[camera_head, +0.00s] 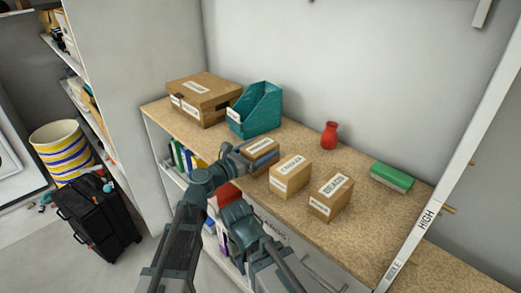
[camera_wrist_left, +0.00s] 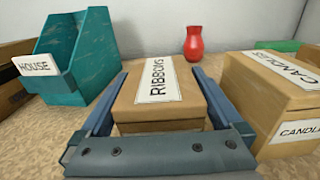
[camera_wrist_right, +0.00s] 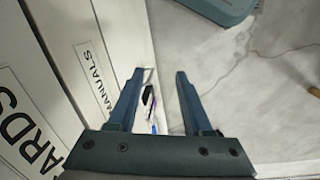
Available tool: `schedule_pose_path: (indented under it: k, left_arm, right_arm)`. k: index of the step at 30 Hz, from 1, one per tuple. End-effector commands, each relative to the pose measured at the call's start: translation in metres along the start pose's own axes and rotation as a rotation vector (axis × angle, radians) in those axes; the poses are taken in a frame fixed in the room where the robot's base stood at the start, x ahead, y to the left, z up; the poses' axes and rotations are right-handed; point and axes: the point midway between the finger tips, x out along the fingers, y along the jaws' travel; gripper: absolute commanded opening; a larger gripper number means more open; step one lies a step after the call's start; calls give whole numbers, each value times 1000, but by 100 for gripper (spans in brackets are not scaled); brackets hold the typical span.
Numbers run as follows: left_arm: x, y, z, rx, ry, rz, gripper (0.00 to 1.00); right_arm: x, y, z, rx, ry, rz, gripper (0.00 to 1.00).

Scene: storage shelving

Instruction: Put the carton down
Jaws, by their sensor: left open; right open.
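A small brown carton labelled RIBBONS (camera_wrist_left: 158,92) stands on the speckled shelf board; it also shows in the head view (camera_head: 262,146). My left gripper (camera_wrist_left: 160,82) is open, with one finger along each side of this carton. The carton rests flat on the board. A carton labelled CANDLES (camera_head: 290,174) stands just to its right, and one labelled BEADS (camera_head: 331,196) stands further right. My right gripper (camera_wrist_right: 165,72) is open and empty, low in front of the shelving beside white boxes, one marked MANUALS (camera_wrist_right: 97,87).
A teal file holder labelled HOUSE (camera_wrist_left: 75,55) stands left of the RIBBONS carton. A larger cardboard box (camera_head: 203,98) is at the far left. A red vase (camera_head: 329,135) and a green box (camera_head: 391,177) stand behind. The board (camera_head: 400,235) is bare at the right.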

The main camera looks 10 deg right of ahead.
Motion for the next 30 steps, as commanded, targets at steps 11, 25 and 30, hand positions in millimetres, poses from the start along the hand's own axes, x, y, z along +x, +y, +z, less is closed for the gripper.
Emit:
schedule_pose_path:
  k: [11, 25, 30]
  left_arm:
    - [-73, -1, 1, 0, 0, 4, 100]
    - [-120, 0, 1, 0, 0, 0, 100]
    - [-120, 0, 1, 0, 0, 0, 100]
  right_arm:
    - [-1, 0, 0, 0, 0, 0, 50]
    - [-1, 0, 0, 0, 0, 0, 50]
    - [-1, 0, 0, 0, 0, 0, 50]
